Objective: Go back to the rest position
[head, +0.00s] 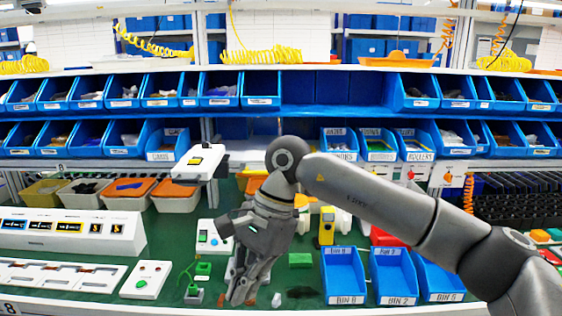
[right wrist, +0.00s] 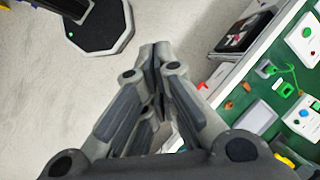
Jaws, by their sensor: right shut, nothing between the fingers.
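My right gripper (head: 241,292) hangs pointing down in front of the middle of the green workbench (head: 180,235). It is shut and empty. In the right wrist view its fingers (right wrist: 157,55) meet over the pale floor, beside the bench edge. A white box with a blue knob (head: 213,237) stands on the bench, just left of the gripper and partly hidden by it. A white box with green and red buttons (head: 146,279) lies further left. My left gripper is not in view.
A white panel with small displays (head: 70,230) stands at the left. Blue bins (head: 342,273) stand right of my gripper, under my right arm. A green block (head: 300,260) lies between. Shelves of blue bins line the back.

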